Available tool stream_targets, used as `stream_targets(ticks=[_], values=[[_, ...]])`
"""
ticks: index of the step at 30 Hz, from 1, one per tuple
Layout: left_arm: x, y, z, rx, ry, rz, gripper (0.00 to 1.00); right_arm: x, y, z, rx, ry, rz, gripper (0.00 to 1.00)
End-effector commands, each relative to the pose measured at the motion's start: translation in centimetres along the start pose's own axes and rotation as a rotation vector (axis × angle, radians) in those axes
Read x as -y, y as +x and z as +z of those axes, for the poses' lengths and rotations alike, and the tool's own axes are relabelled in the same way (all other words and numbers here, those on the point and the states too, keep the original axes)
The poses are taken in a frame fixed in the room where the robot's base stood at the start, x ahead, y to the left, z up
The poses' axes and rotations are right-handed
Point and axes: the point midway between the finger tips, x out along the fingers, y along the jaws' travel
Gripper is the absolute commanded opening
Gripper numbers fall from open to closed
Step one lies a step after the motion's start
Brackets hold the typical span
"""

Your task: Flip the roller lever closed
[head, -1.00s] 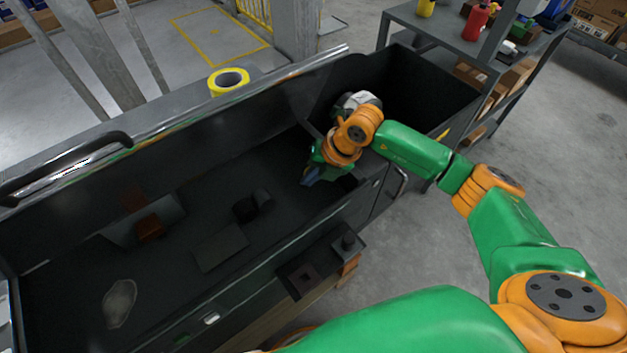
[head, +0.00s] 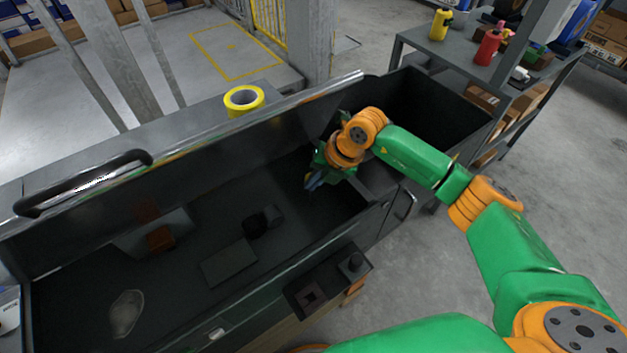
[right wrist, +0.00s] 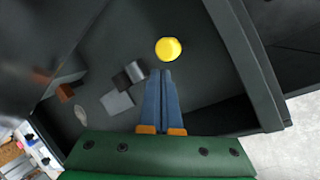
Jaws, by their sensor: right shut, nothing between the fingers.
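My right gripper (head: 312,182) is inside the dark machine bed (head: 190,290), near its right end. Its blue fingers, also in the right wrist view (right wrist: 164,73), are together with nothing between them. A round yellow knob-like part (right wrist: 169,49) shows just beyond the fingertips there. It may be the lever's roller, but I cannot tell, nor whether the fingers touch it. I cannot make out the lever in the head view; my gripper and wrist may cover it. My left gripper is not in view.
A yellow tape roll (head: 243,100) sits on the back ledge. A dark block (head: 262,221) and a flat plate (head: 229,262) lie in the bed's middle. A handle (head: 85,183) runs along the upper left edge. A shelf with bottles (head: 470,45) stands at the back right.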

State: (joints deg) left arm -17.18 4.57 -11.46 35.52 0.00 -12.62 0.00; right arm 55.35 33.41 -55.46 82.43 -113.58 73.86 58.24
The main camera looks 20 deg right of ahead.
Motion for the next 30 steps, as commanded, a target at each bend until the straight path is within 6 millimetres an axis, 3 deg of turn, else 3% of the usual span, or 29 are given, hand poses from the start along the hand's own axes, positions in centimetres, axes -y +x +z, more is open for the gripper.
stream_targets(ticks=[10, 21, 30], values=[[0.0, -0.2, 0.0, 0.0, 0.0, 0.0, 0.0, -0.1, -0.4, 0.1, 0.001, 0.0, 0.0, 0.0], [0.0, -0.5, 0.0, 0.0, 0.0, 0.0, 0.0, -0.1, -6.2, 0.1, 0.002, 0.0, 0.0, 0.0], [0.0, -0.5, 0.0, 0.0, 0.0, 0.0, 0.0, -0.1, -7.3, 0.0, 0.0, 0.0, 0.0, 0.0]])
